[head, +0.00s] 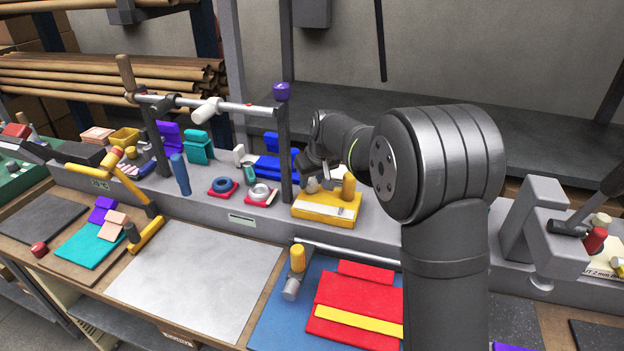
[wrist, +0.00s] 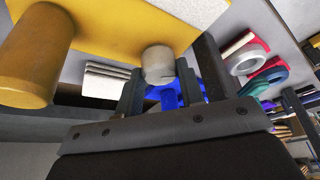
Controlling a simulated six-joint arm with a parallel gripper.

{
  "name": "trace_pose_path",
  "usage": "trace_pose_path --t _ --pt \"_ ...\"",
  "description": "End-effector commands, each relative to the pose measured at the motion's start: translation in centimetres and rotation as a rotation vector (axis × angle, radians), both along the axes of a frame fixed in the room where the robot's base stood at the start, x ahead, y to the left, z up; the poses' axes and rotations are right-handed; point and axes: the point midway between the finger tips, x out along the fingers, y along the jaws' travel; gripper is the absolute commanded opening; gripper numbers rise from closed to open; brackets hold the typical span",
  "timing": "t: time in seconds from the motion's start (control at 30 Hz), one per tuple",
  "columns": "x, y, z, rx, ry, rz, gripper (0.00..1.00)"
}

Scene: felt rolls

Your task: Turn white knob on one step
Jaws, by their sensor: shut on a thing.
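A yellow box (head: 318,213) stands on the long grey bench ledge. A small white knob (head: 312,186) and a taller yellow cylinder (head: 349,187) stand up from its top. In the wrist view the round off-white knob (wrist: 157,64) sticks out from the yellow face (wrist: 110,28), beside the yellow cylinder (wrist: 35,55). My gripper (wrist: 160,88) has its two dark fingers on either side of the knob and is shut on it. In the head view my gripper (head: 318,183) is small and partly hidden by my own arm.
A dark upright post (head: 284,150) stands close to the left of the box. Red pads with rings (head: 261,194), blue blocks (head: 270,165) and white slabs (wrist: 107,72) lie close by. Red and yellow felt (head: 355,308) lies in front on a blue sheet.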

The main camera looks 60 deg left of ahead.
Motion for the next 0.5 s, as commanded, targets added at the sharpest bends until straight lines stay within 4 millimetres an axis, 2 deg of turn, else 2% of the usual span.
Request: trace_pose_path --t 0.03,0.13,0.5 --pt "0.02 -0.03 0.01 0.000 0.000 -0.001 0.37" --pt "0.02 -0.02 0.01 0.000 0.000 0.000 0.57" --pt "0.02 -0.15 0.50 0.002 0.000 0.000 0.57"
